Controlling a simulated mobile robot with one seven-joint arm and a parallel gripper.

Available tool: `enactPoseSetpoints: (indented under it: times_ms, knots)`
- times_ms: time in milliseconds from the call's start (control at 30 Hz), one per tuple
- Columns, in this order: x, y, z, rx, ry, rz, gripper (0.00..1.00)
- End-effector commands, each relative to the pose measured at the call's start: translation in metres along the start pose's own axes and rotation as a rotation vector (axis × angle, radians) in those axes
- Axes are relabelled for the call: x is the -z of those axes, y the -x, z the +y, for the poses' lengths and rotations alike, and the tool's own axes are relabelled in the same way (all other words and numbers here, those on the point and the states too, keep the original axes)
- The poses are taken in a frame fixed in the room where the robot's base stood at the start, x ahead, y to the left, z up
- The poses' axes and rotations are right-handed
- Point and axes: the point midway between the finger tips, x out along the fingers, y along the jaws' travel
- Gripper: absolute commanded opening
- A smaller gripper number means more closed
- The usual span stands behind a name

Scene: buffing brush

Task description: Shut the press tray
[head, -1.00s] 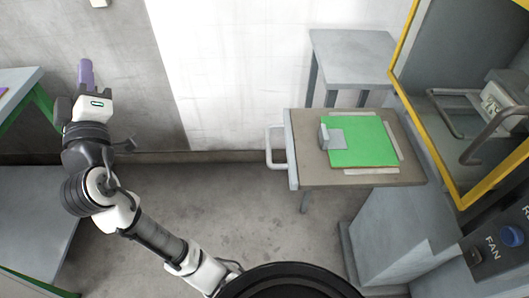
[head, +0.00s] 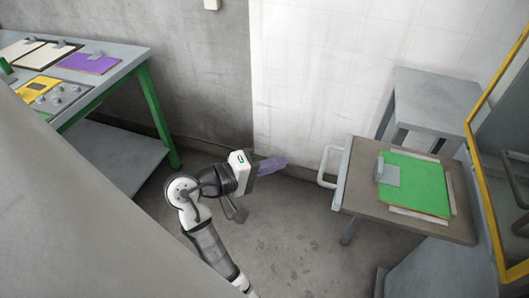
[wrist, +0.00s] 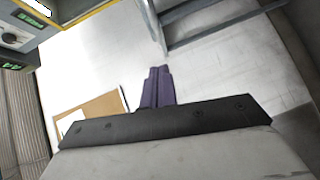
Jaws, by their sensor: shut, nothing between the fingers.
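The press tray (head: 365,207) sticks out to the left from the yellow-framed press in the head view. Its white bar handle (head: 327,168) is on the tray's left end. A green board (head: 415,187) with a grey block (head: 388,172) on it lies on the tray. My gripper (head: 281,162) has its purple fingers together, empty, pointing right toward the handle, and a gap shows between them and the handle. In the wrist view the shut fingers (wrist: 159,75) show at the middle, and I cannot make out the handle there.
A grey side table (head: 433,98) stands behind the tray. A green-legged workbench (head: 108,72) with coloured boards is at the far left. The yellow press frame (head: 487,205) is at the right. Bare floor lies between the bench and the tray. The wrist view shows a control knob (wrist: 10,37).

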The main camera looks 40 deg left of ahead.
Motion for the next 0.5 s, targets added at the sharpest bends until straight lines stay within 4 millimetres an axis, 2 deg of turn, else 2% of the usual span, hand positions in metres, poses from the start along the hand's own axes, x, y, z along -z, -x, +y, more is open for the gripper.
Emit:
enactPoseSetpoints:
  times_ms: [33, 200, 500]
  knots:
    - [-0.001, -0.012, 0.002, 0.0, 0.003, -0.005, 0.0]
    - [-0.001, -0.048, 0.002, 0.001, 0.002, -0.004, 0.0]
    - [-0.025, -0.07, 0.001, 0.0, 0.001, 0.0, 0.0]
